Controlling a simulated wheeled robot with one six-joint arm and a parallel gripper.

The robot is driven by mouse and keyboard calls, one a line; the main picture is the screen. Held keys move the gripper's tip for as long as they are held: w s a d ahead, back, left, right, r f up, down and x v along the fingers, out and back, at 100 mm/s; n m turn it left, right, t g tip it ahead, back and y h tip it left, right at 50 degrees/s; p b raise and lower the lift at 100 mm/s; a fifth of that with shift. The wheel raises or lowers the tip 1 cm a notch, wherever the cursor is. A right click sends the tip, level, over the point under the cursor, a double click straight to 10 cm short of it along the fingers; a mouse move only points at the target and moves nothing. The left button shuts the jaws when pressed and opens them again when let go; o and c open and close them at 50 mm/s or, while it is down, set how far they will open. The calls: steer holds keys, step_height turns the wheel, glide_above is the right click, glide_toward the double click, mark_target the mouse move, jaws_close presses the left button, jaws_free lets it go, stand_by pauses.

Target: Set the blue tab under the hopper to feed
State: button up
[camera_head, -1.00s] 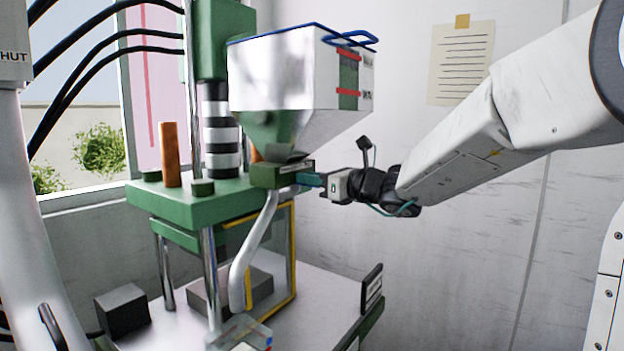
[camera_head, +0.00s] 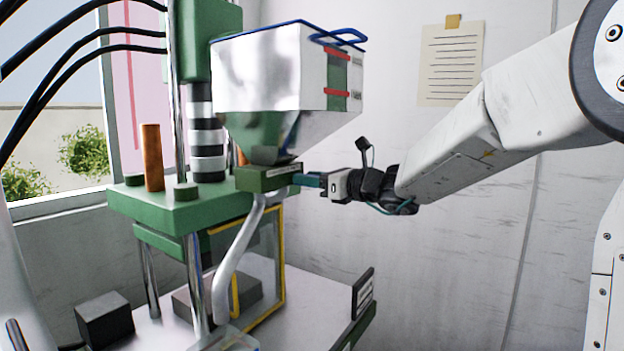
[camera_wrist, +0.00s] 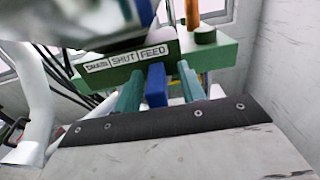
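The blue tab (camera_wrist: 156,86) shows in the wrist view, sticking out below the label strip under its FEED mark. The strip (camera_wrist: 125,57) reads DRAIN, SHUT and FEED from left to right, on the green block (camera_head: 268,177) under the hopper (camera_head: 268,75). My gripper (camera_wrist: 159,90) has its two teal fingers on either side of the tab. A gap shows between the tab and the right finger; the left finger is very close to the tab, and contact is unclear. In the head view my gripper (camera_head: 306,180) is at the block's right end, and the tab is hidden there.
The green press platen (camera_head: 205,208) with an orange post (camera_head: 152,158) stands left of the block. A pale bent pipe (camera_head: 235,260) runs down from the block past a yellow-edged guard (camera_head: 281,250).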

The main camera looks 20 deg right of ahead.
steer(key=v, duration=0.7)
steer(key=shift+s+d, duration=0.25)
steer(key=shift+s, duration=0.05)
steer(key=s+a+f+n+g+h, duration=0.1)
steer(key=s+a+f+n+g, duration=0.2)
steer(key=s+f+n+g, duration=0.4)
steer(key=s+a+f+n+g+h, duration=0.1)
steer(key=s+a+f+n+g, duration=0.3)
steer(key=s+n, duration=0.45)
steer(key=s+d+f+n+h, duration=0.2)
steer(key=s+n+h, duration=0.1)
steer(key=s, duration=0.3)
steer(key=s+d+f+n+h, duration=0.2)
steer(key=s+d+n+h, duration=0.1)
steer(key=s+n, duration=0.2)
steer(key=s+d+f+n+g+h, duration=0.1)
steer(key=s+d+f+n+h, duration=0.1)
steer(key=s, duration=0.6)
steer(key=shift+s+d+f+n+h, duration=0.25)
steer(key=shift+s+d+n+h, duration=0.1)
steer(key=shift+d+n+h, duration=0.65)
